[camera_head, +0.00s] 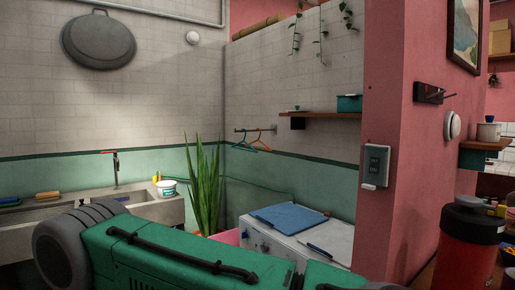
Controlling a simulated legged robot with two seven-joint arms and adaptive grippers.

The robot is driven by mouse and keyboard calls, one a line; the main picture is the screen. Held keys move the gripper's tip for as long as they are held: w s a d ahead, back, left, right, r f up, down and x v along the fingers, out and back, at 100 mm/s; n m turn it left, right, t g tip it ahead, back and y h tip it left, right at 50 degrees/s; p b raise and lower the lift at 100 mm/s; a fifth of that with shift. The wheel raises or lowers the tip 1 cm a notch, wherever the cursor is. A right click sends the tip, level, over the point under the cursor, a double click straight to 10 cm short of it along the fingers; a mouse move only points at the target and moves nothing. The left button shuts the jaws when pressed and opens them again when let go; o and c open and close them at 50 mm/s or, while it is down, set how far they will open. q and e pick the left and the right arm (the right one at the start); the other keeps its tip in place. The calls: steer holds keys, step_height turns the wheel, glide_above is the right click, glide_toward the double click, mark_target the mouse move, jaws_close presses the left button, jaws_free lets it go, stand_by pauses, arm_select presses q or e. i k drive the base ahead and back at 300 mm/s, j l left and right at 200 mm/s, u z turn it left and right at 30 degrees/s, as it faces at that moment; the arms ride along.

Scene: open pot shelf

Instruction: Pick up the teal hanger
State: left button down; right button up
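The teal hanger (244,147) hangs from a short wall rail (255,130) on the tiled wall, near the middle of the head view. It is small and thin here. An orange hanger (263,143) hangs just to its right on the same rail, and the two seem to overlap slightly. Neither of my grippers is in the view, so nothing shows near the hangers.
Below the hangers stand a tall green plant (205,185) and a white appliance (325,236) with a blue board (288,217) on top. A wooden shelf (335,115) is to their right. A concrete sink (150,208) is at left. A pink wall (408,130) juts out at right.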

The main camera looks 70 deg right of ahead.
mark_target(255, 150)
steer(key=z, duration=2.15)
steer(key=i+j, duration=0.15)
steer(key=i, duration=0.4)
steer(key=i+j+u, duration=0.15)
steer(key=i, duration=0.35)
steer(key=i+j, duration=0.15)
steer(key=i, duration=0.4)
